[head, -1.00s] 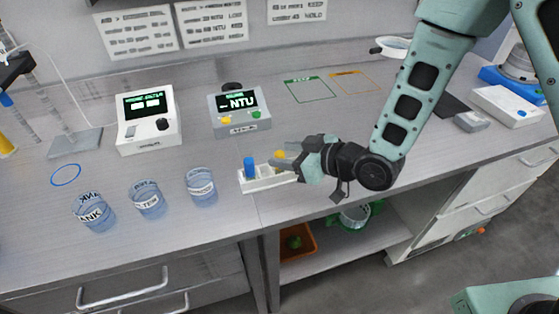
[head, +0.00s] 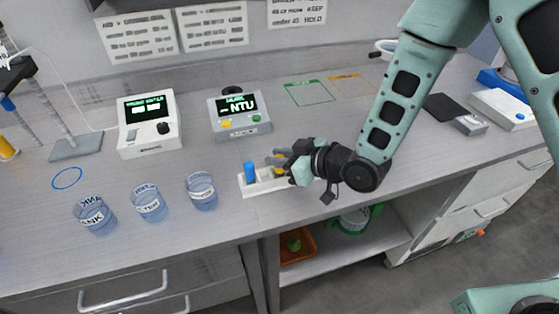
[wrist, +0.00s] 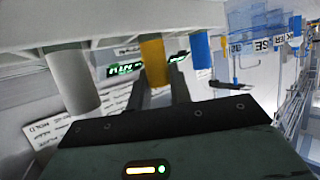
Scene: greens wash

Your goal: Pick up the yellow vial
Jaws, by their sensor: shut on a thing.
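The yellow vial (head: 279,172) is at the right part of the small white rack (head: 262,189) on the bench, partly hidden by my gripper. In the wrist view the yellow vial (wrist: 153,62) stands between my dark fingers. My gripper (head: 276,162) reaches in from the right and is shut on the yellow vial. I cannot tell whether its base still touches the rack. The blue vial (head: 250,172) stands upright in the rack's left part and also shows in the wrist view (wrist: 201,55). A pale grey-white cylinder (wrist: 73,82) is at the left of the wrist view.
Several clear labelled beakers, the nearest a blue-tinted one (head: 202,190), stand left of the rack. The NTU meter (head: 238,115) and another white instrument (head: 147,125) are behind. The bench's front edge is close in front.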

